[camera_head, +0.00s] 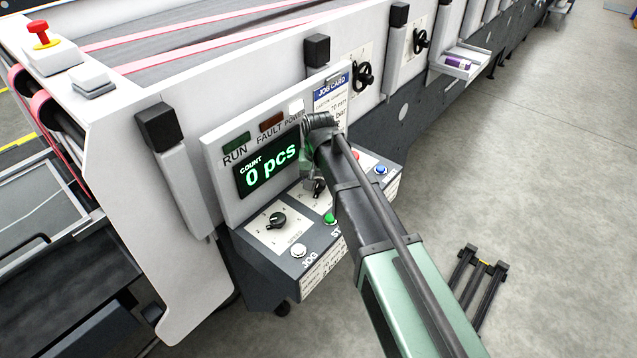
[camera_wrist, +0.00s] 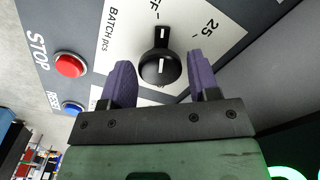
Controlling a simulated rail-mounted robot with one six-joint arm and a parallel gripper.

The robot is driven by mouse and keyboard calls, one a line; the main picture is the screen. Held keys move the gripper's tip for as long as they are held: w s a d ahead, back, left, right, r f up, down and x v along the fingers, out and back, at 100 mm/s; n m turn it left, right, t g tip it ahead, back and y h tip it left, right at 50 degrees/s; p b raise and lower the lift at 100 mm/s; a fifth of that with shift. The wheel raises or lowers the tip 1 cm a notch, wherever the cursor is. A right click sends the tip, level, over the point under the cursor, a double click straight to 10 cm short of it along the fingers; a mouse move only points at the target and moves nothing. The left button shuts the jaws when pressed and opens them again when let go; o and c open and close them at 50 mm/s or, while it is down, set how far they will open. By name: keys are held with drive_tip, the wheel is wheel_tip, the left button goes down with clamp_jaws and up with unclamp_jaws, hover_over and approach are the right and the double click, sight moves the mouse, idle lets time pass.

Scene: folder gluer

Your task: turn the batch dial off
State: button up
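The batch dial (camera_wrist: 160,66) is a black knob with a white pointer line on a white plate marked BATCH pcs. In the wrist view its pointer is toward the top of the picture, near the partly cut-off OFF label and left of the 25 label. My gripper (camera_wrist: 159,62) is open, with one purple finger on each side of the knob and a visible gap to each. In the head view my gripper (camera_head: 313,178) is at the panel, and my arm mostly hides the batch dial.
The control panel also has a speed dial (camera_head: 277,220), a white jog button (camera_head: 298,250), a green button (camera_head: 330,218), a red stop button (camera_wrist: 70,65) and a blue reset button (camera_wrist: 72,108). The count display (camera_head: 268,168) reads 0 pcs. A job card (camera_head: 331,92) hangs behind my gripper.

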sight(318, 183)
drive_tip(key=c, duration=0.6)
drive_tip(key=shift+n, duration=0.8)
drive_tip(key=o, duration=0.9)
wheel_tip(318, 183, up, 11)
drive_tip(key=p, duration=1)
drive_tip(key=shift+p, duration=0.4)
